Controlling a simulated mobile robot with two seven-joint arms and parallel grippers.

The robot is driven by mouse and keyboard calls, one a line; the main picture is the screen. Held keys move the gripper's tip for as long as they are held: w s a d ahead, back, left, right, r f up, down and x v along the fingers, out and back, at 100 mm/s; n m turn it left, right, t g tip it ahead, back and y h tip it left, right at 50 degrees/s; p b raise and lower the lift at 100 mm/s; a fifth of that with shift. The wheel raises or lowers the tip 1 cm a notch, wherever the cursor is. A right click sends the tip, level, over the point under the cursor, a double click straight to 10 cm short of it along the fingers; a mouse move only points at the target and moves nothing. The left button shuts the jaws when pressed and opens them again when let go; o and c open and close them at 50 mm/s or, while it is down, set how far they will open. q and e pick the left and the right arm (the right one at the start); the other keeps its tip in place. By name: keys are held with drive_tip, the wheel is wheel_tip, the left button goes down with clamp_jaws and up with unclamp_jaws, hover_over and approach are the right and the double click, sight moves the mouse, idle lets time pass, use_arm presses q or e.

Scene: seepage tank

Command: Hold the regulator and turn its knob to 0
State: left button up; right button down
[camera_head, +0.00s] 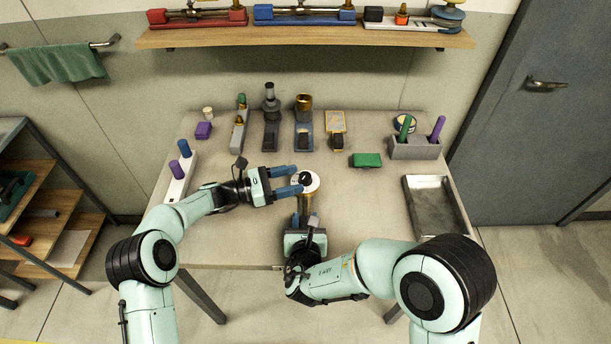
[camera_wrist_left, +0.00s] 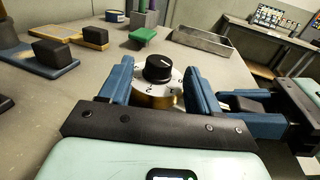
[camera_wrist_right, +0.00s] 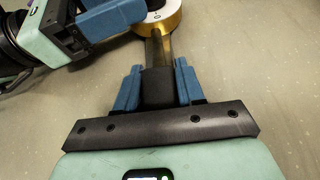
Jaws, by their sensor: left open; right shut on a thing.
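The regulator has a round white dial (camera_head: 311,187) with a black knob (camera_head: 305,178) on top, a brass rim and a handle pointing towards me. My right gripper (camera_wrist_right: 158,88) is shut on the regulator's dark handle (camera_wrist_right: 158,85). My left gripper (camera_head: 296,181) is open, its blue fingers reaching in from the left. In the left wrist view its fingers stand on either side of the dial, apart from the knob.
Several tools stand along the table's back, among them a brass-topped one (camera_head: 304,104). A green block (camera_head: 367,160), a grey holder (camera_head: 415,148) and a metal tray (camera_head: 436,207) are at the right. A white rack (camera_head: 178,178) is at the left. The table's middle right is clear.

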sight(300, 180)
use_arm(q)
drive_tip(key=shift+x, duration=2.25)
drive_tip(key=shift+c, duration=0.4)
drive_tip(key=c, duration=0.9)
drive_tip(key=shift+n+t+y, duration=1)
drive_tip(key=shift+n+t, duration=0.3)
drive_tip(key=shift+t, duration=0.45)
drive_tip(key=shift+n+t+y, duration=1)
drive_tip(key=shift+n+t, duration=0.3)
drive_tip(key=shift+t, duration=0.45)
drive_tip(key=o, duration=1)
drive_tip(key=shift+a, duration=0.15)
